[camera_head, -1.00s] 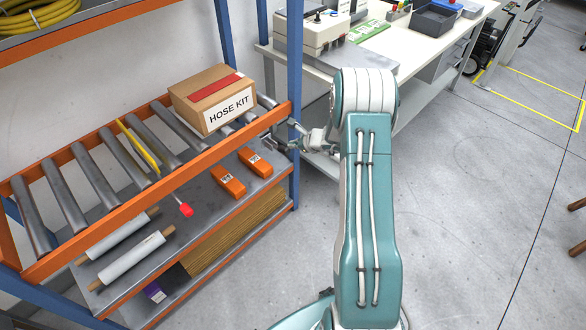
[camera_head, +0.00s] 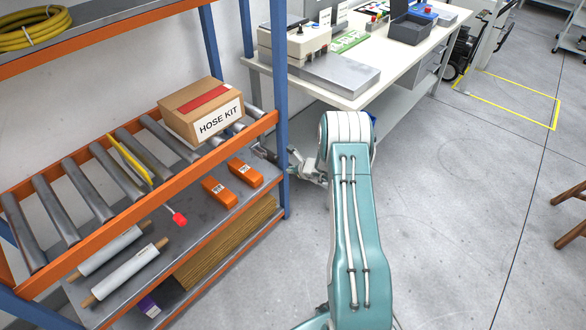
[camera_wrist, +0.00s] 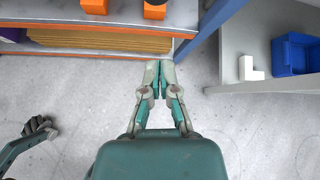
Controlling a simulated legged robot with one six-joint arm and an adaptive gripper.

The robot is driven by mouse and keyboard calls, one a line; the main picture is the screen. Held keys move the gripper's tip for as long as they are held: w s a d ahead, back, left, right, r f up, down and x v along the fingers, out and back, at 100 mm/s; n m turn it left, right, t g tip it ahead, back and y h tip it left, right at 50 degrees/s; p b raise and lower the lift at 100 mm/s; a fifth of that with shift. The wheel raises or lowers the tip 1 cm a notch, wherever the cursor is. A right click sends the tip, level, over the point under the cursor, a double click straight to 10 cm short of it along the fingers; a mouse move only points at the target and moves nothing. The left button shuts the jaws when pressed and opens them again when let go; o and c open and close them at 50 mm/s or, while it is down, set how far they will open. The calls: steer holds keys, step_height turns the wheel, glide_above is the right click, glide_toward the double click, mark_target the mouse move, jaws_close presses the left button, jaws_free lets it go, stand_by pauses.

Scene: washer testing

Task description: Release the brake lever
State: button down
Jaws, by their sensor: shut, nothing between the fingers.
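A thin lever with a red knob (camera_head: 180,219) hangs at the front of the roller shelf, below the orange front rail; I take it to be the brake lever. A yellow bar (camera_head: 131,160) lies across the rollers just behind it. My gripper is beside the blue post at the shelf's right end, well to the right of the red knob and partly hidden in the head view. In the wrist view my gripper (camera_wrist: 160,66) is shut and empty, its fingertips near the lower shelf's edge. The lever is not in the wrist view.
A box marked HOSE KIT (camera_head: 200,112) sits on the rollers. Orange blocks (camera_head: 219,192) and white rolls (camera_head: 125,277) lie on the shelf below. The blue post (camera_head: 279,100) stands by my gripper. A workbench (camera_head: 365,88) is behind; open floor lies right.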

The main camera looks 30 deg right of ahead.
mark_target(270, 156)
steer(key=w, duration=0.1)
steer(key=w+a, duration=0.1)
steer(key=w, duration=0.1)
steer(key=w+a, duration=0.1)
steer(key=w, duration=0.1)
steer(key=shift+w+a, duration=0.15)
steer(key=shift+w, duration=0.1)
